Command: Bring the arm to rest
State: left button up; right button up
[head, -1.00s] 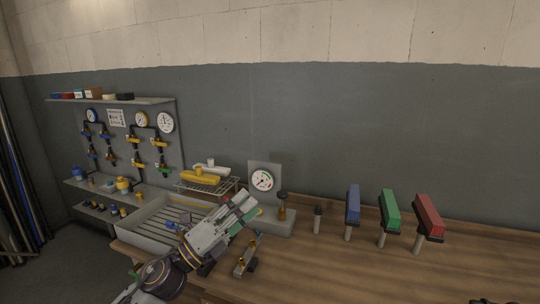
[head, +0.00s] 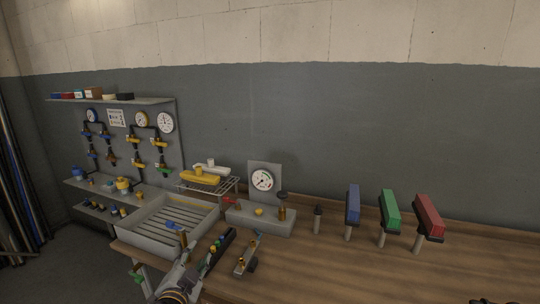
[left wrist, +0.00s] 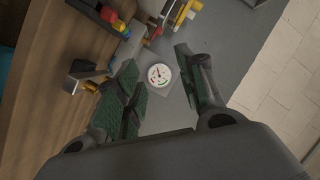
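My left gripper (head: 174,276) is low at the bottom of the head view, in front of the grey slatted tray. Its body is cut by the lower edge. In the left wrist view its two green-padded fingers (left wrist: 156,68) stand apart with nothing between them; the gauge (left wrist: 160,75) shows beyond the gap. A small dark piece (head: 494,300) at the bottom right edge of the head view may be part of my right gripper; too little shows to tell its state.
A dark strip with coloured fittings (head: 218,247) and a small metal bracket (head: 246,256) lie close right of my left gripper. The slatted tray (head: 160,232) is behind it. Blue (head: 353,204), green (head: 390,211) and red (head: 428,216) blocks stand on posts. The right front bench is clear.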

pick_arm(q)
jog(key=s+a+f+n+g, duration=0.1)
jog(key=s+f+n+g, duration=0.6)
jog(key=s+f+g, duration=1.05)
jog(key=s+a+f+t, duration=0.1)
jog(key=s+f, duration=0.2)
jog(key=f, duration=0.9)
jog(key=s+f+t, duration=0.1)
jog(key=s+f, duration=0.1)
jog(key=f, duration=1)
jog(key=s+a+f+t, duration=0.1)
jog(key=s+f+t, duration=0.15)
jog(key=f, duration=0.95)
jog(key=s+a+f+g, duration=0.1)
jog(key=s+a+f, duration=0.2)
jog(key=s+f, duration=0.6)
jog(key=s+a+f+g, duration=0.1)
jog(key=s+a+f, duration=0.3)
jog(key=s+f, duration=0.6)
jog(key=shift+s+f+m+y, duration=0.2)
jog(key=shift+s+m+y, duration=0.1)
jog(key=shift+s, duration=0.75)
pick_arm(e)
jog(key=shift+w, duration=0.8)
